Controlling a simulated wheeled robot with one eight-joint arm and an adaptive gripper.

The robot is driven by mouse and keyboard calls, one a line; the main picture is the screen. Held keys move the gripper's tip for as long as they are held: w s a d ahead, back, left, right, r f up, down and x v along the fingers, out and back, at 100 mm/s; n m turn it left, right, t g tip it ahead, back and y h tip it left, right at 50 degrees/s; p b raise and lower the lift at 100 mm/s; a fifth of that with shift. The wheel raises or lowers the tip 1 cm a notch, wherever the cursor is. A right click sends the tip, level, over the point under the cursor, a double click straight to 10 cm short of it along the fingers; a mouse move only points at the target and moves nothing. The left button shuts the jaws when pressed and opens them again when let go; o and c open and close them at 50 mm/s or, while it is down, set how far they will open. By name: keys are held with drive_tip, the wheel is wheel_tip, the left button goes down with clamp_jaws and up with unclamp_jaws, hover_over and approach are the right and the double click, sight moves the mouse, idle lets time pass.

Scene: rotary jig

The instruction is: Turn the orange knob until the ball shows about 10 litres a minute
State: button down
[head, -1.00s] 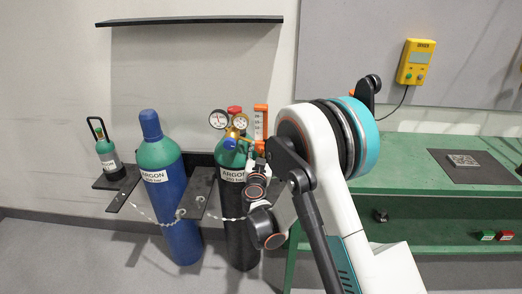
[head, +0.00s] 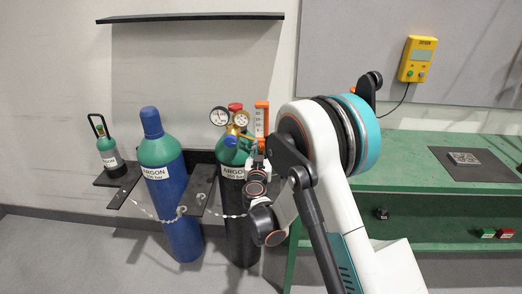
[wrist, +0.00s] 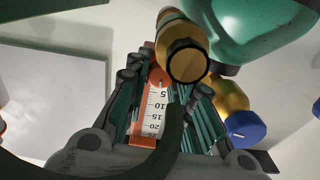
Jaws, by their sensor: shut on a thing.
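The flowmeter (head: 262,118) has an orange frame and a white scale, and stands upright beside the gauges on the dark argon cylinder (head: 240,215). In the wrist view its scale (wrist: 154,105) shows between my fingers, with marks from 5 to 25; I cannot make out the ball. My gripper (head: 258,163) is at the foot of the flowmeter, and its two fingers show in the wrist view (wrist: 165,88). It is shut on the orange knob, which the fingers hide.
Two round gauges (head: 220,116) and a blue cap (head: 231,141) sit close left of my gripper. A blue argon cylinder (head: 180,220) stands further left, chained to the rack. A green bench (head: 420,165) is at right.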

drive_tip(key=n, duration=0.7)
idle(0.6)
drive_tip(key=c, duration=1.4)
unclamp_jaws()
drive_tip(key=shift+o, duration=0.2)
drive_tip(key=shift+s+a, duration=0.1)
drive_tip(key=shift+s, duration=0.05)
drive_tip(key=s, duration=0.7)
drive_tip(key=shift+s, duration=0.15)
drive_tip(key=shift+a, duration=0.1)
